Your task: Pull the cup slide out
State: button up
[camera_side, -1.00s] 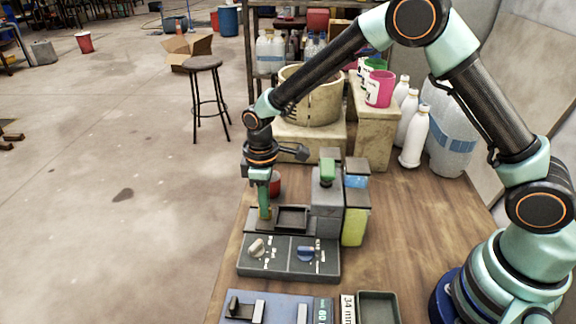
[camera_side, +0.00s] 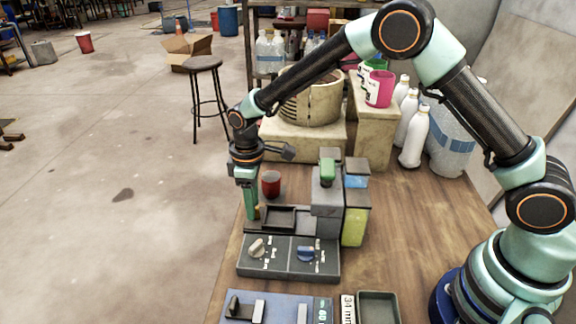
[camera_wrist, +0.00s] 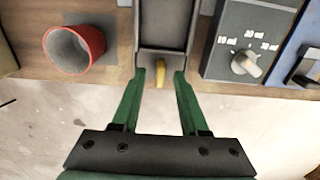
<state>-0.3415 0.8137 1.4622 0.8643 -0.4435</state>
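The cup slide (camera_side: 280,218) is a dark shallow tray beside the grey dispenser (camera_side: 327,195); it also shows at the top of the wrist view (camera_wrist: 165,25). Its small yellow handle (camera_wrist: 161,69) points toward my gripper. My gripper (camera_wrist: 161,76) is open. Its green fingers stand on either side of the handle, with a visible gap on both sides. In the side view my gripper (camera_side: 250,212) is low at the left end of the slide and partly hides the handle. The slide's tray looks empty.
A red cup (camera_side: 271,184) stands behind the slide, left of it in the wrist view (camera_wrist: 75,48). A panel with knobs (camera_side: 289,257) lies in front. A yellow-green container (camera_side: 354,228) stands right of the dispenser. The bench's left edge is close to my gripper.

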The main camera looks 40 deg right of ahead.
notch_tip(320, 180, up, 12)
dwell(0.5)
jog(key=shift+r, duration=0.15)
jog(key=s+d+r+m+t, duration=0.2)
jog(key=s+d+r+m, duration=0.2)
jog(key=s+d+r, duration=0.35)
jog(key=s+d+r+m+t, duration=0.2)
jog(key=s+d+m, duration=0.3)
jog(key=s+d, duration=0.4)
jog(key=shift+s+t, duration=0.55)
jog(key=shift+t, duration=0.25)
